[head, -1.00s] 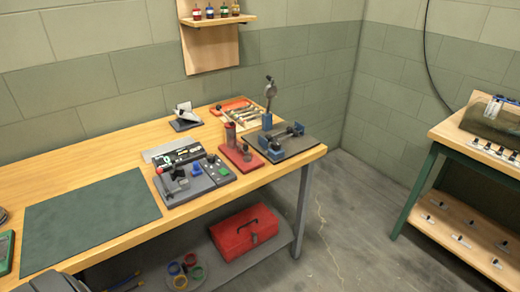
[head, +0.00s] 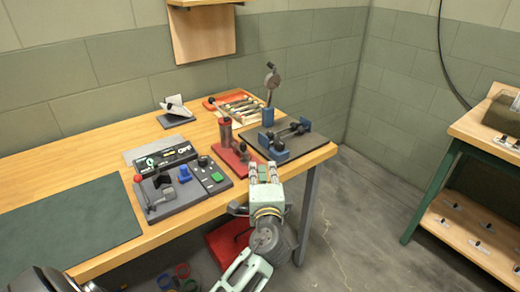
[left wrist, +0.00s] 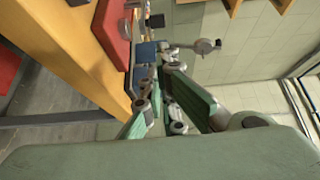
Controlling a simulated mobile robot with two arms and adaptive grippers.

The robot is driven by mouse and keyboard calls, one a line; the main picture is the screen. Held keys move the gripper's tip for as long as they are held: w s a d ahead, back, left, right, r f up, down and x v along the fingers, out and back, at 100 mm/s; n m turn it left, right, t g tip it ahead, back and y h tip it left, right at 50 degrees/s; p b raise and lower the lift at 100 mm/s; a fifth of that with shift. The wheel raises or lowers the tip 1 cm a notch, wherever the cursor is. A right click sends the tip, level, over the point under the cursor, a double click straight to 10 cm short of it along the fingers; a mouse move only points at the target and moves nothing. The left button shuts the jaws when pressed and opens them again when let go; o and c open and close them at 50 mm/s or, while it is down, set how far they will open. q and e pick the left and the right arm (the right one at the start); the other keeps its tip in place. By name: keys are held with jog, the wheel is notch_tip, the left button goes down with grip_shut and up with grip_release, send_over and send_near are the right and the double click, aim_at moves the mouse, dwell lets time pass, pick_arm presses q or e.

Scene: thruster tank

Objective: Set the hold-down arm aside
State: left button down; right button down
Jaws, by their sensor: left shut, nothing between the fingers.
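The grey fixture (head: 172,198) at the bench's front edge carries a lever with a red knob (head: 138,178), a blue part and dark clamps. This lever may be the hold-down arm, but I cannot tell for certain. My left gripper (head: 263,172) is shut and empty, just off the front edge of the bench. It is right of the grey fixture and in front of the red stand (head: 235,158). In the left wrist view, my left gripper's green fingers (left wrist: 168,62) point towards the plate with blue blocks. My right gripper is not in view.
A dark plate (head: 310,143) with blue blocks, a knobbed bar and a dial gauge stands at the right end of the wooden bench (head: 75,153). A green mat (head: 70,225) lies clear at left. An angled stand (head: 175,110) is behind. Bare wood lies between.

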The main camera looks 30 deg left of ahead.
pick_arm(q)
jog(key=p+x, duration=0.1)
jog(key=x, duration=0.7)
jog(key=shift+w+a, duration=0.1)
jog(key=shift+w, duration=0.1)
jog(key=shift+w+a, duration=0.45)
jog(key=shift+w, duration=0.1)
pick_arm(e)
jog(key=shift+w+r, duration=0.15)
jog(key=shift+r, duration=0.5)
pick_arm(q)
jog(key=shift+f, duration=0.1)
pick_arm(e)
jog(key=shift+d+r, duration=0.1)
